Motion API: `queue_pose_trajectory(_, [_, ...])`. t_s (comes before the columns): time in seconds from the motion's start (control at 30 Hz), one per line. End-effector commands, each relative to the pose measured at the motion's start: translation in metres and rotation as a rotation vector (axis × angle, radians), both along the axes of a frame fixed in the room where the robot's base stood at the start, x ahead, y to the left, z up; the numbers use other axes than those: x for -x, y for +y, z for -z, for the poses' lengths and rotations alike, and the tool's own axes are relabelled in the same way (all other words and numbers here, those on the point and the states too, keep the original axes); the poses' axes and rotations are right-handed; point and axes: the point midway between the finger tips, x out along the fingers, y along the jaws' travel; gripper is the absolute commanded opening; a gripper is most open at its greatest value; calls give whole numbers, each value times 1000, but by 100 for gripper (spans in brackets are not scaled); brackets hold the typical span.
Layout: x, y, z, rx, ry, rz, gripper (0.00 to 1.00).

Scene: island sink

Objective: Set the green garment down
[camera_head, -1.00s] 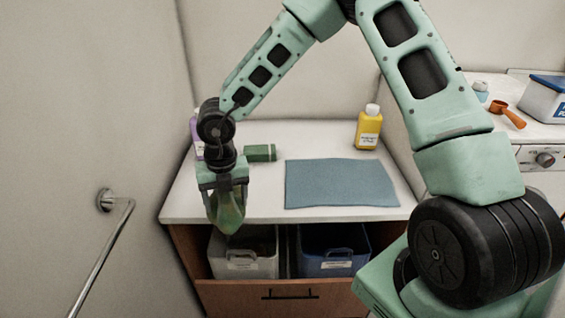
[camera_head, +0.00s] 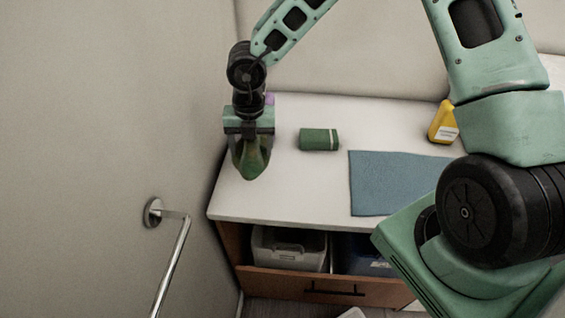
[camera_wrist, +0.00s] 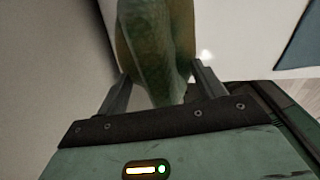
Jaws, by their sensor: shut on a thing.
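The green garment (camera_head: 251,160) hangs bunched from my gripper (camera_head: 250,146), in front of the left part of the white counter top. In the wrist view the garment (camera_wrist: 155,45) lies between the two fingers of my gripper (camera_wrist: 158,88), which are shut on it. It is dark green with a brownish patch on its side. Its lower tip appears over the counter's left end; the head view does not clearly show whether it touches the surface.
On the counter (camera_head: 290,195) are a green roll with a pale band (camera_head: 319,139), a blue mat (camera_head: 395,182) and a yellow bottle (camera_head: 443,122). A purple item is mostly hidden behind my gripper. An open drawer below holds a white bin (camera_head: 290,249) and a blue bin. A wall rail (camera_head: 172,262) stands left.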

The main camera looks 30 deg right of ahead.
Motion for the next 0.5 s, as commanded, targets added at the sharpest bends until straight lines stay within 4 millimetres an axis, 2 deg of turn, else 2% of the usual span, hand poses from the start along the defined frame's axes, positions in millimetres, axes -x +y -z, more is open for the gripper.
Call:
queue_pose_trajectory(0.2, [1,1,39,-1,4,-3,44])
queue_pose_trajectory(0.5, [1,1,73,-1,4,-3,44])
